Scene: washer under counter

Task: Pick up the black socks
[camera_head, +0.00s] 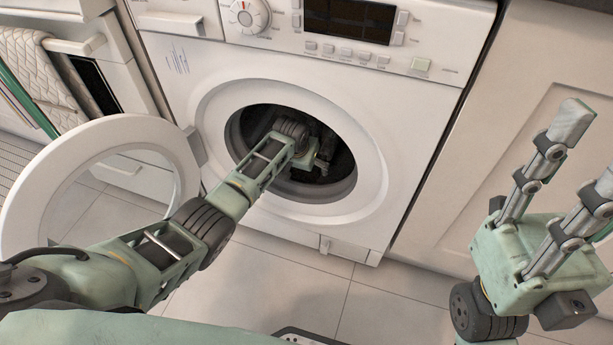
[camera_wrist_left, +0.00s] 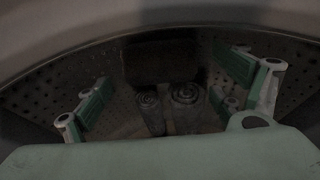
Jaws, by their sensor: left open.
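The black socks (camera_wrist_left: 186,94) seem to be the dark pair with two spiral rolled ends in the left wrist view, lying inside the washer drum; the dim light makes their outline hard to tell. My left gripper (camera_wrist_left: 170,102) is open, with one finger on each side of them and nothing seen between the fingers touching them. In the head view my left gripper (camera_head: 322,163) is inside the drum, reached through the round door opening, and the socks cannot be made out there. My right gripper (camera_head: 588,150) is open and empty at the right, outside the washer.
The white washer (camera_head: 400,100) has its round door (camera_head: 38,190) swung open to the left. The opening's rim (camera_head: 372,178) surrounds my left arm. A dark block (camera_wrist_left: 165,60) shows behind the socks. A cabinet (camera_head: 540,60) stands at right. The tiled floor (camera_head: 390,305) in front is mostly clear.

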